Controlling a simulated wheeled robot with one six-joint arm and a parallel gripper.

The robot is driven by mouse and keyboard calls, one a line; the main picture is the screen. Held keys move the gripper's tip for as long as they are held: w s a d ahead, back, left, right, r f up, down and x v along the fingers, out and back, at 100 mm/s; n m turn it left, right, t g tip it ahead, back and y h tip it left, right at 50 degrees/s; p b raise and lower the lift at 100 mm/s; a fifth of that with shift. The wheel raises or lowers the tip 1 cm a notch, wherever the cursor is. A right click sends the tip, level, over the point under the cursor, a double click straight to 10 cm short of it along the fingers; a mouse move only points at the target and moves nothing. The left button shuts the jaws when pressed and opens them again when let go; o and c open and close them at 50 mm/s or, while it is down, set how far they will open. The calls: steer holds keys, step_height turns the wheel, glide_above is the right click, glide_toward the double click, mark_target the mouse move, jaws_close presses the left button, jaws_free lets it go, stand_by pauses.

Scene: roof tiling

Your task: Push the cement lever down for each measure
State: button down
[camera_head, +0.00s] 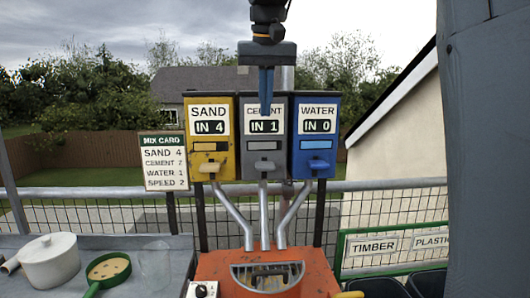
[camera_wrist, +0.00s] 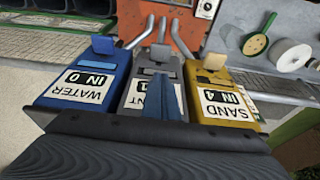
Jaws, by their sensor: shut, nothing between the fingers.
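The grey cement dispenser (camera_head: 278,142) stands between the yellow sand dispenser (camera_head: 228,112) and the blue water dispenser (camera_head: 328,106). Its counter reads IN 1; sand reads IN 4 and water IN 0. The cement lever (camera_head: 264,165) sticks out low on its front, and shows in the wrist view (camera_wrist: 160,52). My gripper (camera_head: 266,113) is shut and empty, its blue fingers pointing down in front of the cement label, above the lever and apart from it. In the wrist view the fingers (camera_wrist: 165,103) cover part of the cement label.
The mix card (camera_head: 163,162) at left reads sand 4, cement 2, water 1, speed 2. Pipes run from the dispensers to an orange mixer (camera_head: 225,268) below. A white pot (camera_head: 50,262) and a green-handled sieve (camera_head: 108,269) sit on the left bench. A railing runs behind.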

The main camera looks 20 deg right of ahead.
steer(key=p, duration=0.3)
glide_toward(265, 165)
steer(key=w+f, duration=0.2)
steer(key=f, duration=0.1)
steer(key=w+f, duration=0.1)
steer(key=shift+d+f, duration=0.3)
steer(key=shift+f, duration=0.05)
steer(key=shift+f+p, duration=0.3)
steer(key=shift+f, duration=0.25)
step_height(265, 165, down, 4)
steer(key=shift+r+b, duration=0.15)
steer(key=shift+b, duration=0.7)
step_height(265, 165, up, 5)
steer(key=p, duration=0.4)
steer(key=shift+f, duration=0.2)
steer(key=b+v, duration=0.3)
steer(key=v, duration=0.6)
steer(key=shift+r, duration=0.45)
